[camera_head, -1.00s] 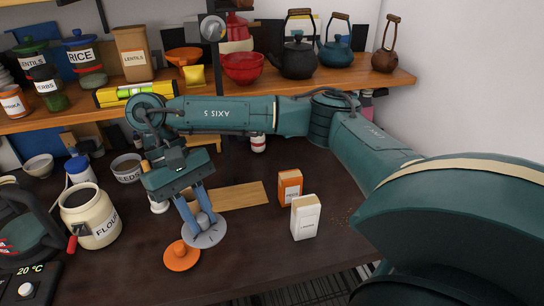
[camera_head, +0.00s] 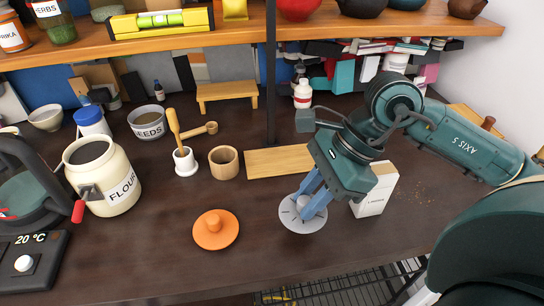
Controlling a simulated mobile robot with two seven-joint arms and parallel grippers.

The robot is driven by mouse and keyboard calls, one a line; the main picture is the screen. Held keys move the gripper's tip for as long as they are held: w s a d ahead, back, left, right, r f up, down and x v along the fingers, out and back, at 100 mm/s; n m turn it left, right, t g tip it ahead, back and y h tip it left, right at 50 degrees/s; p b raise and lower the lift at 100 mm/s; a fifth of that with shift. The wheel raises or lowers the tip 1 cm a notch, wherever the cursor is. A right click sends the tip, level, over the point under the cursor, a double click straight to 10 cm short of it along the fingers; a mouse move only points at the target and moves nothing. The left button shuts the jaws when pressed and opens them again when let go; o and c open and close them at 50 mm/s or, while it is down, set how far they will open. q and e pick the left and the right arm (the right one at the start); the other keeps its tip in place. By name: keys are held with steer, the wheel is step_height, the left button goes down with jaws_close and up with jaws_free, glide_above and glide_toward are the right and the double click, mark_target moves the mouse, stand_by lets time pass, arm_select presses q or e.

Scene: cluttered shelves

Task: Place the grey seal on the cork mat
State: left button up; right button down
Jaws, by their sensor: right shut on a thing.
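The grey seal (camera_head: 300,224) is a flat, light grey disc with a small knob on top. My right gripper (camera_head: 308,203) points down and is shut on the knob. The disc looks about level; I cannot tell how far it is above the table. A plain tan rectangular mat (camera_head: 272,163), probably the cork mat, lies behind and left of the seal. Its right end is hidden by my gripper, and its visible part is bare. The seal is in front of it, not over it in the picture. My left gripper is not in view.
An orange knobbed disc (camera_head: 215,233) lies left of the seal. A white carton (camera_head: 377,192) stands close at the right. A wooden cup (camera_head: 224,161), a mortar (camera_head: 185,162) and a flour jar (camera_head: 104,177) stand at left. A shelf (camera_head: 350,43) crosses the back.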

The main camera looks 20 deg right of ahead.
steer(key=shift+w+d+m+t, duration=0.1)
steer(key=shift+w+m+t, duration=0.2)
steer(key=shift+m, duration=0.1)
steer(key=p, duration=0.3)
glide_toward(273, 161)
steer(key=shift+w+a, duration=0.15)
steer(key=shift+a, duration=1.1)
steer(key=shift+w, duration=0.25)
steer(key=shift+f, duration=0.3)
steer(key=shift+d+f, duration=0.1)
steer(key=shift+f, duration=1.4)
steer(key=shift+f, duration=0.2)
steer(key=c, duration=1.3)
jaws_free()
steer(key=shift+r, duration=0.1)
steer(key=shift+o, duration=0.2)
